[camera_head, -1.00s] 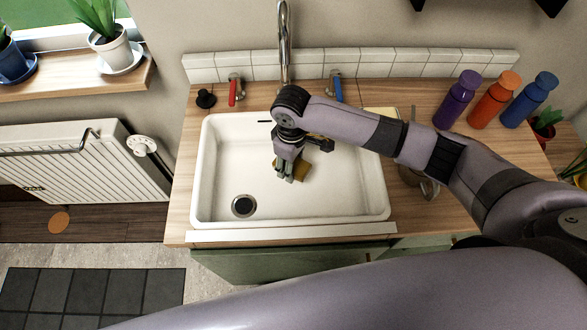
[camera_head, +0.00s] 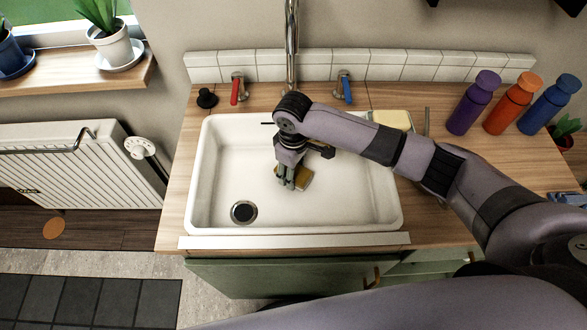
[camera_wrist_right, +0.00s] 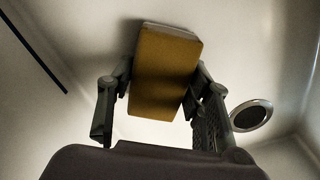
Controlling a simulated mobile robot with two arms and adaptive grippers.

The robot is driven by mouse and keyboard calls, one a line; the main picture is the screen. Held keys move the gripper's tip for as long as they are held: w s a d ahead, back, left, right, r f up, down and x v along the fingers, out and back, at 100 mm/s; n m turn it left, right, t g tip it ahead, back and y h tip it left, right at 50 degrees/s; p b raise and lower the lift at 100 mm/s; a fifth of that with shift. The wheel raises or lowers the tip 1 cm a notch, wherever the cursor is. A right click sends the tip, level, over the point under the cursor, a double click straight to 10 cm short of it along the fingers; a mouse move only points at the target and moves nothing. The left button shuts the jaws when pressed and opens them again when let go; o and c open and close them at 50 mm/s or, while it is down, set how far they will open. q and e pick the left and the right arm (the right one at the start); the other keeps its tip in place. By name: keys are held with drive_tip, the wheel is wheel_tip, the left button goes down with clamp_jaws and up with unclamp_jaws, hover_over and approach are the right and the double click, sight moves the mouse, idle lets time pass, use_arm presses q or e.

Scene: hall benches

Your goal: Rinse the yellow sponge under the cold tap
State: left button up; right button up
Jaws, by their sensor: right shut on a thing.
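My right gripper (camera_head: 290,184) is inside the white sink (camera_head: 226,170), shut on the yellow sponge (camera_head: 305,179). In the right wrist view the sponge (camera_wrist_right: 165,75) sits between the two fingers (camera_wrist_right: 162,90), with a pale layer along its far edge. The spout (camera_head: 291,45) rises behind the sink; its lower part meets my arm in the picture and no water stream shows. The blue tap handle (camera_head: 346,90) is right of the spout and the red one (camera_head: 235,92) is left. My left gripper is out of view.
The drain (camera_head: 243,212) is at the sink's front left and also shows in the wrist view (camera_wrist_right: 250,115). A pale block (camera_head: 392,118) lies behind my forearm. Purple (camera_head: 473,103), orange (camera_head: 511,104) and blue (camera_head: 548,104) bottles stand right. A black stopper (camera_head: 206,98) is at the left.

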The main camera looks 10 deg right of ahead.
drive_tip(key=shift+f, duration=0.15)
drive_tip(key=o, duration=1.1)
drive_tip(key=shift+a+r, duration=0.1)
drive_tip(key=shift+r, duration=3.7)
